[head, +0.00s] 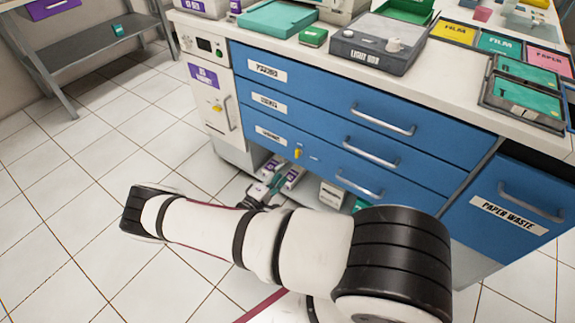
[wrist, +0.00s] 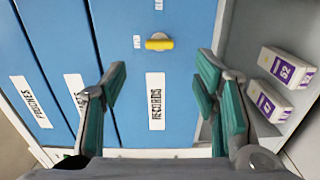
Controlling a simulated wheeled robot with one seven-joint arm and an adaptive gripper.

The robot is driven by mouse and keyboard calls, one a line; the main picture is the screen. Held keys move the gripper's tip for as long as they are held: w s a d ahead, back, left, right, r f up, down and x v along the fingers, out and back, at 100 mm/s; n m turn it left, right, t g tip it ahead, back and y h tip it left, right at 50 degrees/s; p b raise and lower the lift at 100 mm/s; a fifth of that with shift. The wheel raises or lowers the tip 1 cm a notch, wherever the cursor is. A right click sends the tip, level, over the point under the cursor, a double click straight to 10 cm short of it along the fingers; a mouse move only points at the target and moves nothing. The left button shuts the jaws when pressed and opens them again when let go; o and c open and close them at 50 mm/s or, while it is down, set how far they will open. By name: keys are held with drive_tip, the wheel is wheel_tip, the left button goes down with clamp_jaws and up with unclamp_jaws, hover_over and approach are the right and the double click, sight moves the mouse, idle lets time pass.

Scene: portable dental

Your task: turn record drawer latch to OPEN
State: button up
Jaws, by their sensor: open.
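The yellow latch (head: 298,153) is on the bottom blue drawer (head: 325,165), to the right of its white label (head: 270,135). In the head view its handle stands upright. In the wrist view the latch (wrist: 159,42) lies across the picture, beyond the fingertips and between them. The label there (wrist: 155,101) reads RECORDS. Two small white tags sit by the latch, one at its left and one above in the wrist view; their words are too small to read. My gripper (wrist: 160,86) is open and empty, apart from the latch. In the head view my gripper (head: 262,192) is low before the cabinet, partly hidden by my arm.
Below the drawer, an open shelf holds white boxes (wrist: 286,67) with purple labels, close to the right finger in the wrist view. Drawer handles (head: 360,184) stick out from the fronts. A paper waste bin front (head: 510,205) is at right. Tiled floor at left is clear.

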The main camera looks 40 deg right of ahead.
drive_tip(key=shift+v, duration=1.4)
drive_tip(key=s+a+r+m+g+y, duration=0.1)
drive_tip(key=s+r+m+g+y, duration=0.2)
drive_tip(key=r, duration=0.8)
drive_tip(key=s+a+r+m+g+y, duration=0.2)
drive_tip(key=s+r+g+y, duration=0.15)
drive_tip(key=r, duration=0.85)
drive_tip(key=s+a+r+m+g+y, duration=0.1)
drive_tip(key=s+r+m+g+y, duration=0.2)
drive_tip(key=r, duration=0.8)
drive_tip(key=s+a+r+n+t+y, duration=0.1)
drive_tip(key=s+a+r+y, duration=0.2)
drive_tip(key=s, duration=0.5)
drive_tip(key=s+a+r+n+t+y, duration=0.2)
drive_tip(key=s+r, duration=0.4)
drive_tip(key=s, duration=0.2)
drive_tip(key=s+a+r+n+t+y, duration=0.1)
drive_tip(key=s+a+r+y, duration=0.2)
drive_tip(key=s, duration=0.5)
wheel_tip(320, 180, up, 22)
drive_tip(key=t+p, duration=0.3)
drive_tip(key=p, duration=1.6)
drive_tip(key=shift+a, duration=0.3)
